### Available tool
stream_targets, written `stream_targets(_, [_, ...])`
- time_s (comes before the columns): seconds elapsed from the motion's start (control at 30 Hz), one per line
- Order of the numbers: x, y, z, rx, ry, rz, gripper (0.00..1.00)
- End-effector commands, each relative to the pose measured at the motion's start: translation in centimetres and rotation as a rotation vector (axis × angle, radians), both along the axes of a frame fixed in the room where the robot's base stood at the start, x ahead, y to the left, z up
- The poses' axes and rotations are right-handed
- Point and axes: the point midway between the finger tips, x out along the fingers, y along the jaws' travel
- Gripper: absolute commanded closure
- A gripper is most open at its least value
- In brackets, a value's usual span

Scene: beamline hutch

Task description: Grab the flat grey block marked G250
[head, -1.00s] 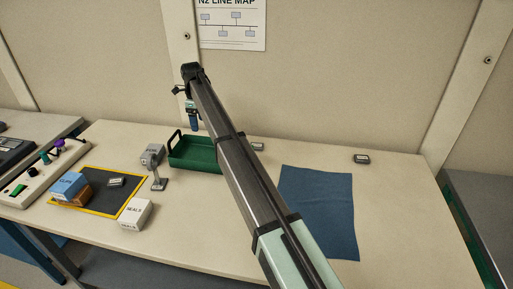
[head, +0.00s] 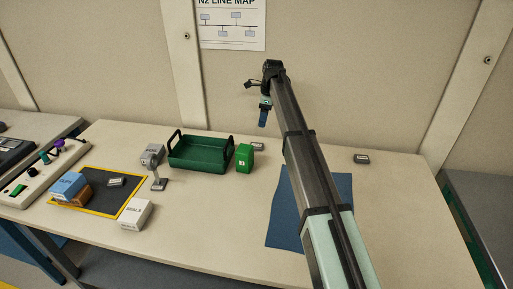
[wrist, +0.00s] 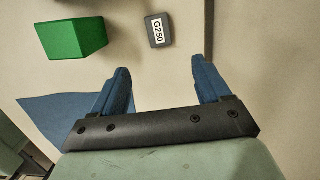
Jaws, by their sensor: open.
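The flat grey block marked G250 (wrist: 158,30) lies on the table, its white label facing up, near the top middle of the wrist view. In the head view it is the small grey block (head: 258,146) just behind and right of the green block. My gripper (wrist: 160,72) is open and empty, its two blue fingers apart below the block in the wrist view. In the head view my gripper (head: 263,118) hangs above the table at the back, over the area of the grey block, not touching it.
The green block (wrist: 72,38) stands close beside the grey block. A green tray (head: 200,165) is left of it. A similar small grey block (head: 361,159) lies far right. A blue cloth (head: 284,225) lies in front. The wall (head: 350,90) rises behind.

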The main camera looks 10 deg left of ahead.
Motion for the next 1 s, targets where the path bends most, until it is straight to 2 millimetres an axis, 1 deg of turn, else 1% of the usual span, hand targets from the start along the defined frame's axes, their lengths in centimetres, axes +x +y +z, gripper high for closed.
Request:
stream_targets(0.17, [0.0,0.1,-1.0,-0.001,-0.002,0.017,0.23])
stream_targets(0.27, [0.0,0.3,-2.1,-0.001,-0.002,0.016,0.23])
stream_targets(0.5, [-0.1,0.9,-6.2,-0.002,0.0,0.015,0.23])
stream_targets(0.6, [-0.1,1.2,-7.6,-0.002,-0.001,0.014,0.23])
stream_targets(0.7, [-0.1,1.3,-8.3,-0.001,-0.002,0.014,0.23])
stream_targets(0.87, [-0.1,1.5,-9.0,-0.002,-0.002,0.014,0.23])
stream_targets(1.0, [-0.2,2.0,-10.3,-0.002,-0.001,0.015,0.23])
